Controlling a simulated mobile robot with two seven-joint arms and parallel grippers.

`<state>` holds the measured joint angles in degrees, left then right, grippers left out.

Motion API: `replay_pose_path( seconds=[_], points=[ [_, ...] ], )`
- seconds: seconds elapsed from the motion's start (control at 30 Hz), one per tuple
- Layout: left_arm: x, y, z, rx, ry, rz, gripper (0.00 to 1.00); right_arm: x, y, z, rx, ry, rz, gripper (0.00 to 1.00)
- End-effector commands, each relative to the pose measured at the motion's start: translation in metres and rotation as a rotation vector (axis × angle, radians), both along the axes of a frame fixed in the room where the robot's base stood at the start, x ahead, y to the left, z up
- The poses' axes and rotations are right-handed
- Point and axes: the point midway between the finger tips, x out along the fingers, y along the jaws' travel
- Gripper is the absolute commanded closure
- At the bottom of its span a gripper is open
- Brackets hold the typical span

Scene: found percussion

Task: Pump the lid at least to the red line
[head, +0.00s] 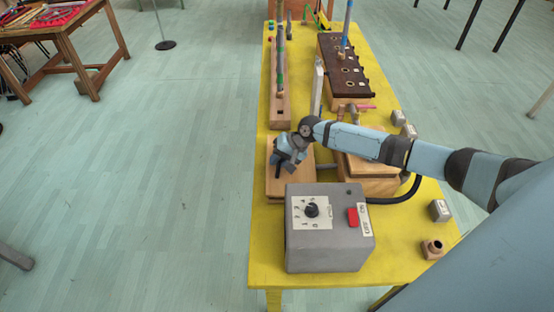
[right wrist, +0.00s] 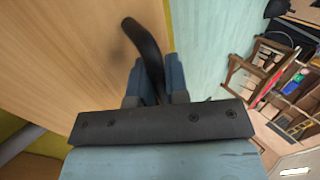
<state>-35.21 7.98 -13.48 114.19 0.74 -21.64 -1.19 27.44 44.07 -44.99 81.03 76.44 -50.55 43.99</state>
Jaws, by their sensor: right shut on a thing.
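The lid is a flat wooden board (head: 274,187) on the yellow table, left of the middle. In the right wrist view the wooden surface (right wrist: 70,60) fills the left side. My right gripper (head: 283,160) is over it, shut on a dark curved handle. The handle (right wrist: 143,42) shows in the right wrist view, its bent end sticking out beyond the blue fingers (right wrist: 155,85). A pale upright strip (head: 317,86) stands just behind the board; I cannot make out a red line on it. My left gripper is out of view.
A grey box (head: 330,252) with a dial and red switch stands in front of the board. A wooden box (head: 370,180) is to the right, under my right arm. A dark slotted block (head: 345,70) stands farther back. The table's left edge is close to the board.

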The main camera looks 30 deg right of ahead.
Motion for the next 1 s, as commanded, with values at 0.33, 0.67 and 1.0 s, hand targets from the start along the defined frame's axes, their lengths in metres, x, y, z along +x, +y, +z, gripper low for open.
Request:
replay_pose_path(
  seconds=[0.33, 0.67, 1.0],
  points=[
    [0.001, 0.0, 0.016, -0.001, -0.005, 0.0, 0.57, -0.005, -0.005, 0.01, -0.001, 0.003, 0.004, 1.0],
    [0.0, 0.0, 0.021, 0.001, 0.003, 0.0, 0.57, -0.008, -0.009, 0.018, -0.002, 0.004, 0.003, 1.0],
    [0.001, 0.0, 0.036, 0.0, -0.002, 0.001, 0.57, -0.014, -0.018, 0.03, -0.002, 0.004, 0.003, 1.0]
  ],
)
